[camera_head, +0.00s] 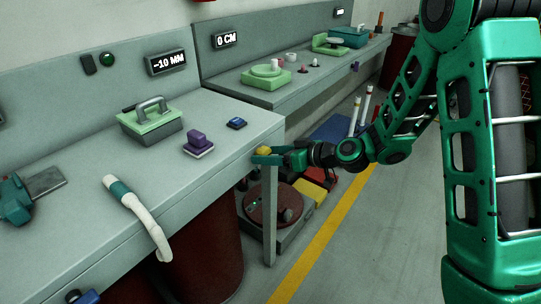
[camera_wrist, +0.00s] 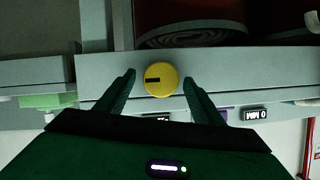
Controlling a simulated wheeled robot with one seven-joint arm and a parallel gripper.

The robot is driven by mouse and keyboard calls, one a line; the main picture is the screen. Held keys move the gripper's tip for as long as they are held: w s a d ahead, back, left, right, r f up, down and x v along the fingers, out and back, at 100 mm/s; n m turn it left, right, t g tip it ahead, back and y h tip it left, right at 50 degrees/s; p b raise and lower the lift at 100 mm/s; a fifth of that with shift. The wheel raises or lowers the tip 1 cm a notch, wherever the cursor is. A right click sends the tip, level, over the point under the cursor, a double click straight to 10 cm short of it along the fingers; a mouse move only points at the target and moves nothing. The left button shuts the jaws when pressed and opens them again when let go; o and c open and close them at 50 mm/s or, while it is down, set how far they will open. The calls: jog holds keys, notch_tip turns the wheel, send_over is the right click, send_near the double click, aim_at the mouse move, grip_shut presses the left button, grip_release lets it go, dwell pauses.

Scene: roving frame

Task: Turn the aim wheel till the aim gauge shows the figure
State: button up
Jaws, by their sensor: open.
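A round yellow wheel (camera_wrist: 161,80) with a dark mark on its face sits on the front edge of the bench. It also shows in the head view (camera_head: 264,150) near the bench's right corner, partly hidden by my gripper. My gripper (camera_wrist: 160,84) is open, with one finger on each side of the wheel and a gap showing on both sides. A gauge (camera_head: 166,62) on the near bench's back panel reads -10 MM. Another gauge (camera_head: 226,40) over the far bench reads 0 CM. No label shows which one is the aim gauge.
A white and teal tube (camera_head: 138,210) hangs over the front edge. Dark red drums (camera_head: 195,255) stand underneath.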

jog(key=shift+c, duration=0.3)
jog(key=c, duration=1)
jog(key=m, duration=0.1)
jog(key=m+g+y, duration=0.1)
jog(key=m, duration=0.1)
jog(key=shift+w+d+f+m+g+y, duration=0.15)
jog(key=shift+w+d+m+g+y, duration=0.15)
jog(key=shift+y, duration=0.1)
jog(key=m, duration=0.1)
jog(key=m+y, duration=0.1)
jog(key=m, duration=0.1)
jog(key=m+g+y, duration=0.1)
jog(key=shift+w+d+f+m, duration=0.15)
jog(key=shift+f+m, duration=0.1)
jog(key=shift+m, duration=0.15)
jog(key=shift+y, duration=0.3)
